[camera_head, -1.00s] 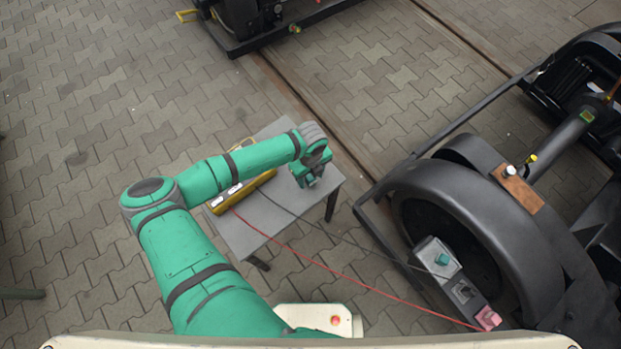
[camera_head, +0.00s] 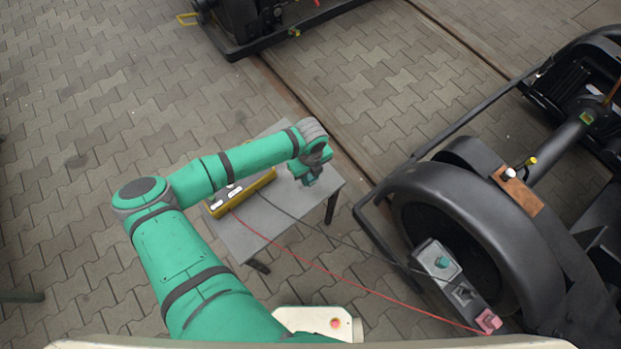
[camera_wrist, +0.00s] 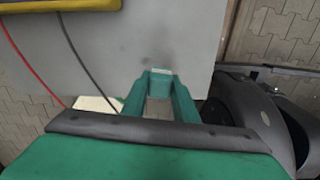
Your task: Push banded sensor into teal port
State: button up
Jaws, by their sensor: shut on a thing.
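My gripper (camera_head: 310,181) is over the right part of a small grey table (camera_head: 288,208). A teal port (camera_head: 442,262) sits at the upper end of a grey panel (camera_head: 432,248) beside the big wheel, well right of and below the gripper. A dark port (camera_head: 463,294) and a pink port (camera_head: 489,320) are further down that panel.
A yellow box (camera_head: 244,194) lies on the table; it also shows in the wrist view (camera_wrist: 60,5). A red cable (camera_head: 350,285) and a dark cable (camera_head: 330,232) run from it towards the panel. A black bogie frame (camera_head: 440,148) and wheel (camera_head: 450,190) stand at right.

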jog(key=s+a+r, duration=0.2)
jog(key=s+r, duration=0.8)
jog(key=s, duration=0.4)
jog(key=shift+r, duration=0.15)
jog(key=shift+w+a, duration=0.1)
